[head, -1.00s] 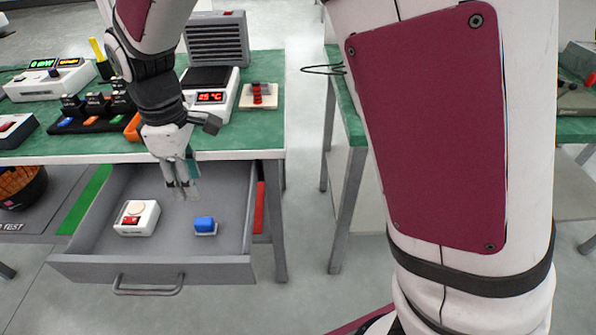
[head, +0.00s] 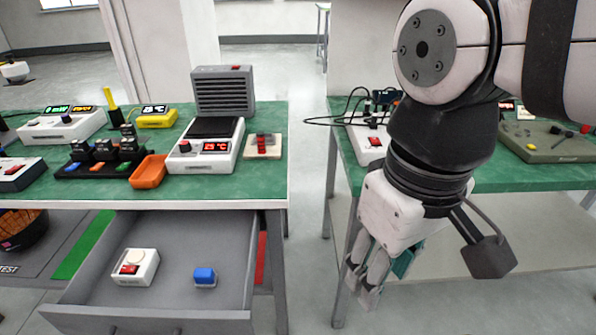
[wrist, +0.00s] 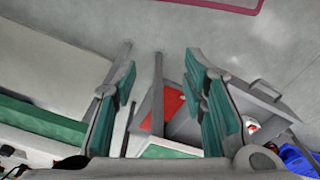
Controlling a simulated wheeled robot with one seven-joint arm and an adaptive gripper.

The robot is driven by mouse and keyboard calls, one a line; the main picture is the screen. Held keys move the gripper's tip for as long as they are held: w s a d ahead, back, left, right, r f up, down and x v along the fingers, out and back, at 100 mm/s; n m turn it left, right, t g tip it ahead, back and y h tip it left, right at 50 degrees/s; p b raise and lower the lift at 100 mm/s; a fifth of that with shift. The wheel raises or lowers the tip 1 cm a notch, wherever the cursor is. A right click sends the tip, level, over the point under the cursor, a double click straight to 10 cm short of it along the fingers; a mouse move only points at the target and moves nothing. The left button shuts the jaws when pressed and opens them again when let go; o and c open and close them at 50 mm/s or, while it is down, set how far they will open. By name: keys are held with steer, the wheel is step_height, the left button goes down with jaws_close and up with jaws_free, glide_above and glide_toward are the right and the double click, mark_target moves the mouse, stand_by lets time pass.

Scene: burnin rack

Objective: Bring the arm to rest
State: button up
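My gripper (head: 362,285) hangs from my arm at the right of the head view, pointing down. It is beside the right bench (head: 345,160), over the gap between the two benches. In the wrist view, the teal-padded fingers of my gripper (wrist: 162,85) stand apart with nothing between them. My arm is bent and raised, and its upper part runs out of the picture at the right.
An open grey drawer (head: 85,290) juts from the left bench (head: 250,190). Instruments and an orange tray (head: 149,172) stand on the left bench. Floor shows between the benches.

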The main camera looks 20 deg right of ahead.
steer(key=s, duration=0.1)
steer(key=s+m, duration=0.1)
steer(key=s+f, duration=0.1)
steer(key=shift+s+d, duration=0.1)
steer(key=shift+d, duration=0.25)
step_height(320, 180, up, 23)
steer(key=t+p, duration=0.3)
steer(key=p, duration=1.8)
steer(key=shift+t, duration=0.3)
